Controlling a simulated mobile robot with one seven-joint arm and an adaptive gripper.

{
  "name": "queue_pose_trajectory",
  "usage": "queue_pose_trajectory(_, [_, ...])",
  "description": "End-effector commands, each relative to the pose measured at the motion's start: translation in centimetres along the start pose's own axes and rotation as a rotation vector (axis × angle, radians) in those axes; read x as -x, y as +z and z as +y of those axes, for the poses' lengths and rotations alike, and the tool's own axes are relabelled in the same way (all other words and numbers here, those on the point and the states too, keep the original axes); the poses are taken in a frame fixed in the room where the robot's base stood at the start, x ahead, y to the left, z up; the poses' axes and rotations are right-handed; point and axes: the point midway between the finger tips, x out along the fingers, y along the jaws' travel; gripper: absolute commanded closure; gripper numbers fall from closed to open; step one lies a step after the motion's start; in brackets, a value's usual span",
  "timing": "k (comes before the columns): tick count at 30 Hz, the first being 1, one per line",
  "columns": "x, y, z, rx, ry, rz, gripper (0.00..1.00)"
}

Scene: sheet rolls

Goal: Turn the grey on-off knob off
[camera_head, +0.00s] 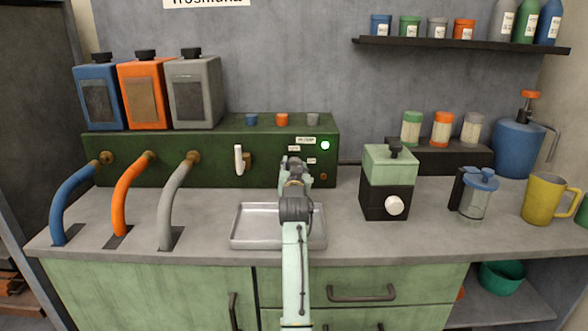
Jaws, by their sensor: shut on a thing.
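The dark green machine panel (205,165) stands at the back of the counter. Small white labels and a lit green light (325,145) are on its right part. My gripper (293,162) is at the panel's front there, below and left of the light. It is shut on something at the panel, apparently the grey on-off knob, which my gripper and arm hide. I cannot tell which way that knob points. A small grey cap (312,119) sits on top of the machine, beside an orange and a blue one.
A metal tray (240,240) lies under my arm. A white-handled tap (239,158) is left of my gripper. A green and black grinder (388,182) stands at right. Blue, orange and grey hoses (168,215) curve down at left. The counter between tray and grinder is clear.

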Motion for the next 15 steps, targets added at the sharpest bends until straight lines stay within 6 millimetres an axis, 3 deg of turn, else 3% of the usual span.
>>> queue_pose_trajectory(15, [0.0,-0.15,0.28,0.49,0.002,0.001,0.89])
